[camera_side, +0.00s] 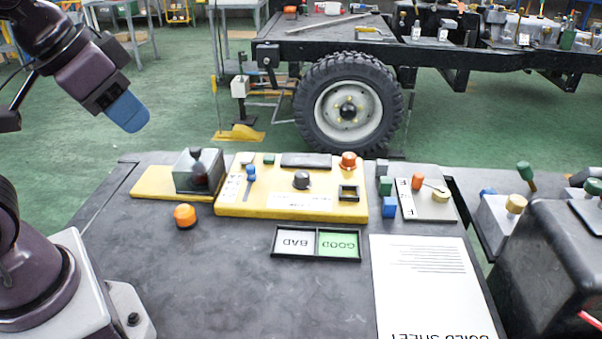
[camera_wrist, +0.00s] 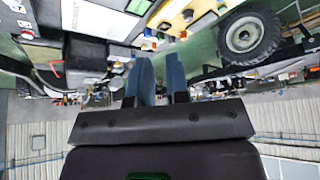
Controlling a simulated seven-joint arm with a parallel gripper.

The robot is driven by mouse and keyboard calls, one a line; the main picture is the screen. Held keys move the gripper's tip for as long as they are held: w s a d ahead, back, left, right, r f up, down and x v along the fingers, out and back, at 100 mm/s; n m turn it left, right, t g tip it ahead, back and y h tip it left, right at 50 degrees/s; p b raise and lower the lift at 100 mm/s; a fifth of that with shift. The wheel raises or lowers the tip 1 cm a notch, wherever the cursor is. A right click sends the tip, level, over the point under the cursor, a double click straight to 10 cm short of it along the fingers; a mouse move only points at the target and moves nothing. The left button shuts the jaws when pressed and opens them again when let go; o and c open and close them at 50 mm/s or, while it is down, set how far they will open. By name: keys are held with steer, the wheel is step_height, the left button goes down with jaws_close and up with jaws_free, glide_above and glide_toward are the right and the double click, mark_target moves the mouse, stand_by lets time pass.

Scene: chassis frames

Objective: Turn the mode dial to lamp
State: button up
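The mode dial appears to be the dark round knob (camera_side: 301,180) on the yellow panel (camera_side: 235,207) in the side view. Its pointer direction and the lamp mark are too small to read. The panel also holds a blue lever (camera_side: 251,174), an orange knob (camera_side: 348,160) and a small black-framed switch (camera_side: 348,193). My gripper (camera_side: 127,112) is raised at the upper left, well away from the panel and touching nothing. In the wrist view its two blue fingers (camera_wrist: 160,80) stand apart with a narrow empty gap. The yellow panel (camera_wrist: 178,12) shows at the top there.
A BAD/GOOD tray (camera_side: 317,257) and a printed sheet (camera_side: 425,285) lie nearer. Small blocks (camera_side: 388,207) sit to the right. The table's left front is clear.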

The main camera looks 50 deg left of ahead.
steer(key=o, duration=0.8)
steer(key=w+f+g, duration=0.1)
steer(key=w+a+f+g, duration=0.1)
steer(key=f, duration=0.1)
steer(key=shift+w+n, duration=0.3)
steer(key=shift+n, duration=0.1)
steer(key=n+h, duration=0.3)
steer(key=n, duration=2.3)
glide_toward(302, 173)
steer(key=x, duration=1)
steer(key=c, duration=0.9)
